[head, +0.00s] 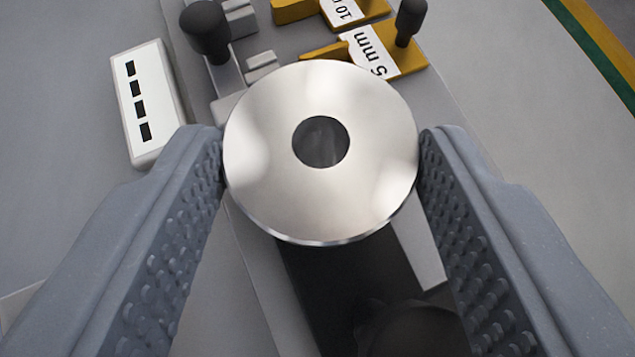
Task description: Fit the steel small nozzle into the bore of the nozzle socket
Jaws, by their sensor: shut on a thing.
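The steel small nozzle (265,185) shows as a shiny round flange with a dark central hole, in the middle of the head view. My gripper (321,150) is shut on it, with one textured finger touching its left rim and the other its right rim. The flange faces the camera, so whatever part of the nozzle lies beneath it is hidden. I cannot make out the nozzle socket or its bore for certain. A dark round shape (415,330) shows at the bottom, partly cut off, and I cannot tell what it is.
A grey plate runs beneath the nozzle, with a dark strip (335,285) on it. Behind stand yellow blocks labelled "5 mm" (385,55) and "10" (345,10), two black knobs (205,28) (410,18) and grey blocks. A white box with black slots (150,105) lies left. The floor at right is clear.

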